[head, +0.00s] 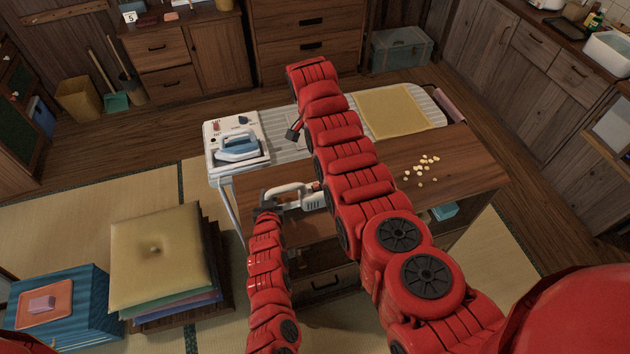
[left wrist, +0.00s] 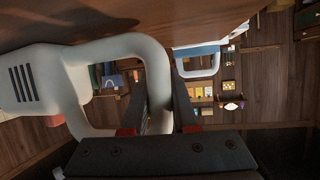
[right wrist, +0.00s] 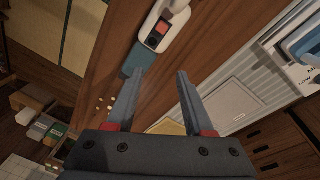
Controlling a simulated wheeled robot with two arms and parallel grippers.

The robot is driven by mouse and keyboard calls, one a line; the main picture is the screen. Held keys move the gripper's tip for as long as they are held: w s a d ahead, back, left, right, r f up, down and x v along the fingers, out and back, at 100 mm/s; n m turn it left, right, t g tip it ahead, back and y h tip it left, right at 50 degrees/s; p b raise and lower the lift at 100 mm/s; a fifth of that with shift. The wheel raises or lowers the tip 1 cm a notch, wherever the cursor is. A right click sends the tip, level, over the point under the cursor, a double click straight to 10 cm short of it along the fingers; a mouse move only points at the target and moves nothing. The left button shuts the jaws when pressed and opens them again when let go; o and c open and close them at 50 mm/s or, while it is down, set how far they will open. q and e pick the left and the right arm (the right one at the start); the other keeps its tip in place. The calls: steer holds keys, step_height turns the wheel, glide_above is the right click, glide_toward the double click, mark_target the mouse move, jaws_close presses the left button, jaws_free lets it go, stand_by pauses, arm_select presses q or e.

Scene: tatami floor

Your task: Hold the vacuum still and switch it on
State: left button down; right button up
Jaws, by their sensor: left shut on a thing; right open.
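The white handheld vacuum (head: 312,201) lies at the front edge of the wooden table, partly hidden behind my right arm in the head view. Its looped handle (left wrist: 118,48) and vented body (left wrist: 22,85) show in the left wrist view. My left gripper (head: 268,198) is shut on the handle. In the right wrist view the vacuum (right wrist: 152,22) is at the top, with a red button (right wrist: 163,27) and a dark patch below it. A blue-grey part adjoins its lower end. My right gripper (right wrist: 160,75) is open and empty, apart from the vacuum; it shows small in the head view (head: 294,132).
Pale crumbs (head: 421,167) lie on the table (head: 465,165) at right. A blue-and-white iron (head: 238,147) stands on the ironing board (head: 285,148) behind, with a yellow cloth (head: 392,112). Stacked cushions (head: 160,250) and a blue box (head: 70,310) stand at left.

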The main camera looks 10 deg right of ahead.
mark_target(316, 185)
steer(key=s+a+r+m+y, duration=0.2)
steer(key=s+r+m, duration=0.1)
steer(key=m, duration=0.3)
step_height(316, 185, down, 12)
steer(key=shift+s, duration=0.15)
stand_by(0.4)
steer(key=shift+c, duration=0.3)
jaws_close()
